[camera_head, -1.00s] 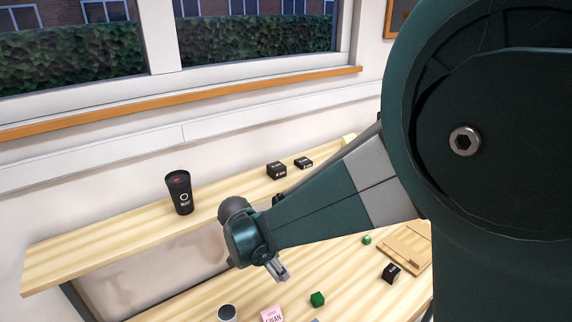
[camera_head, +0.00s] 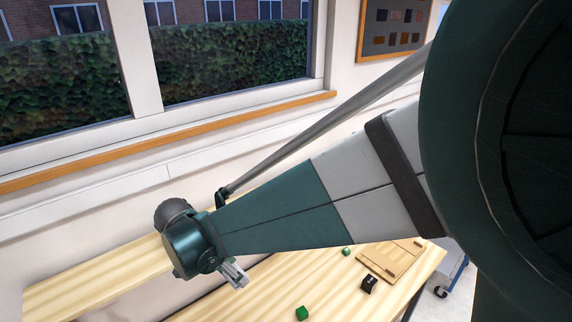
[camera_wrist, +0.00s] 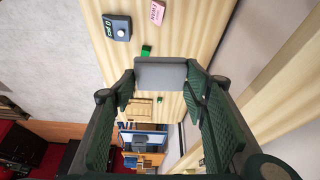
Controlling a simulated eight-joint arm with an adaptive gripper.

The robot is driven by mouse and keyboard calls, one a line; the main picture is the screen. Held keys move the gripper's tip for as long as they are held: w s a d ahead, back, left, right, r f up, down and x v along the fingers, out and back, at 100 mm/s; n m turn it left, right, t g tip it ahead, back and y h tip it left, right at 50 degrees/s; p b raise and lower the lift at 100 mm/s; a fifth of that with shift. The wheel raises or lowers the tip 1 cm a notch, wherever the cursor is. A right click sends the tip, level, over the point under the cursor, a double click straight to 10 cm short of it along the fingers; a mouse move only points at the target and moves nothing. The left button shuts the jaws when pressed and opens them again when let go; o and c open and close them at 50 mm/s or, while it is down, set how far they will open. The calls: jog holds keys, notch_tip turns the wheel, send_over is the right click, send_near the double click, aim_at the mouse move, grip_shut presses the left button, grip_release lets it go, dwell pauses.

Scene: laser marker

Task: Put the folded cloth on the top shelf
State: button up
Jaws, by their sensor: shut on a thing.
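My gripper (camera_head: 235,273) is at the end of my arm, in front of the upper shelf (camera_head: 85,283) and above the workbench in the head view. In the wrist view my gripper (camera_wrist: 160,80) is shut on a flat grey rectangle, the folded cloth (camera_wrist: 160,70), held between the two fingertips. The cloth is apart from the bench below it. A pale wooden shelf edge (camera_wrist: 275,95) runs along the right of the wrist view. My arm hides much of the shelf in the head view.
The workbench (camera_head: 260,293) holds a green cube (camera_head: 302,313), a smaller green cube (camera_head: 346,252), a black box (camera_head: 369,284) and a wooden board (camera_head: 390,262). A dark device (camera_wrist: 117,28) and a pink box (camera_wrist: 157,12) show in the wrist view. The shelf's left end looks bare.

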jog(key=shift+s+a+r+n+t+y+p, duration=0.15)
jog(key=shift+s+a+r+n+y, duration=0.85)
jog(key=shift+a, duration=5.25)
jog(key=shift+s+a+r+n+t+p, duration=0.15)
jog(key=shift+s+a+r+n, duration=1.9)
jog(key=shift+a, duration=4.15)
jog(key=shift+s+a+r+n+t+y+p, duration=0.15)
jog(key=shift+s+a+r+n+y, duration=0.85)
jog(key=shift+a, duration=5.25)
jog(key=shift+s+r+h, duration=0.5)
jog(key=shift+s+r, duration=0.4)
jog(key=shift+f, duration=0.15)
jog(key=shift+f+b, duration=0.6)
jog(key=shift+f, duration=1.2)
jog(key=shift+d, duration=0.1)
